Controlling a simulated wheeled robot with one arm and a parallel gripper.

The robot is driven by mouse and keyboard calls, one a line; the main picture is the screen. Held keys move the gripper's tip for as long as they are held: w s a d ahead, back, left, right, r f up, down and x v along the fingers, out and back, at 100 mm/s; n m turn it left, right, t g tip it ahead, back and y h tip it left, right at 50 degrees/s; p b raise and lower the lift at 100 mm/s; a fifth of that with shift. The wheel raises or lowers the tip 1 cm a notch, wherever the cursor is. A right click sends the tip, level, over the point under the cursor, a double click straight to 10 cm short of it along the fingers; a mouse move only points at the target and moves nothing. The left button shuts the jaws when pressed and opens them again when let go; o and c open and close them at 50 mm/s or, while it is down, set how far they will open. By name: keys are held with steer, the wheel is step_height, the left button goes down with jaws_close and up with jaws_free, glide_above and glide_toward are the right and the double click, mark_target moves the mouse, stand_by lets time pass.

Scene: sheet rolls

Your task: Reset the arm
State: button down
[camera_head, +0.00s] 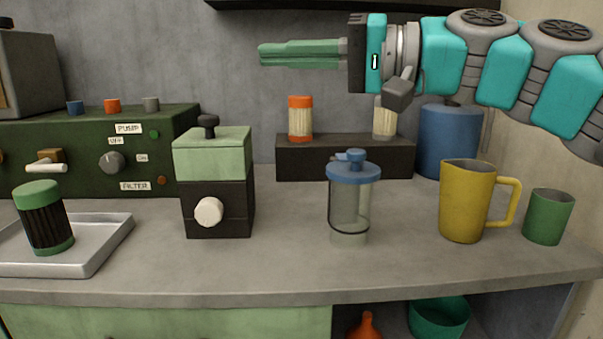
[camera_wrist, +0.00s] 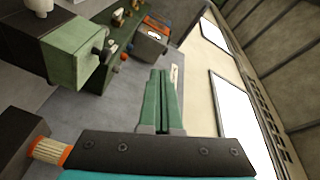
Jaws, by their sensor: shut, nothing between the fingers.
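My gripper (camera_head: 300,54) is at the top of the head view, above the counter, with its green fingers pointing left. The fingers are shut together and hold nothing. In the wrist view the gripper (camera_wrist: 160,100) also shows its two green fingers side by side, touching. My turquoise and grey arm reaches in from the right edge, raised above the yellow pitcher (camera_head: 466,202) and the blue canister (camera_head: 448,141).
The counter (camera_head: 290,265) holds a green and black box (camera_head: 215,185), a blue-lidded clear jar (camera_head: 350,205), a green cup (camera_head: 548,217) and a metal tray (camera_head: 100,245) with a ribbed black and green cylinder (camera_head: 45,220). A dark rack (camera_head: 345,160) holds two filter rolls. A green control panel (camera_head: 80,150) stands left.

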steer(key=s+f+h, duration=0.2)
steer(key=f+h, duration=0.1)
steer(key=f, duration=0.6)
steer(key=s+a+f+g+h, duration=0.1)
steer(key=s+f+h, duration=0.2)
steer(key=f, duration=0.7)
steer(key=s+f+g+h, duration=0.1)
steer(key=s+f+h, duration=0.1)
steer(key=f, duration=0.7)
steer(key=shift+s+a+f+h, duration=0.25)
steer(key=shift+s+f+h, duration=0.15)
steer(key=shift+h, duration=0.1)
steer(key=s+d+f+g+h, duration=0.1)
steer(key=s+d+f+h, duration=0.1)
steer(key=s+d+f, duration=0.3)
steer(key=s+d+f+m+g+h+b, duration=0.1)
steer(key=s+d+f+h, duration=0.2)
steer(key=f, duration=0.8)
steer(key=s+d+f+g+h+b, duration=0.1)
steer(key=s+d+f+g+h, duration=0.1)
steer(key=s+d+f, duration=0.5)
steer(key=d+f+h, duration=0.1)
steer(key=d, duration=0.2)
steer(key=shift+d+m, duration=0.35)
steer(key=shift+m, duration=0.05)
steer(key=c, duration=1.5)
jaws_free()
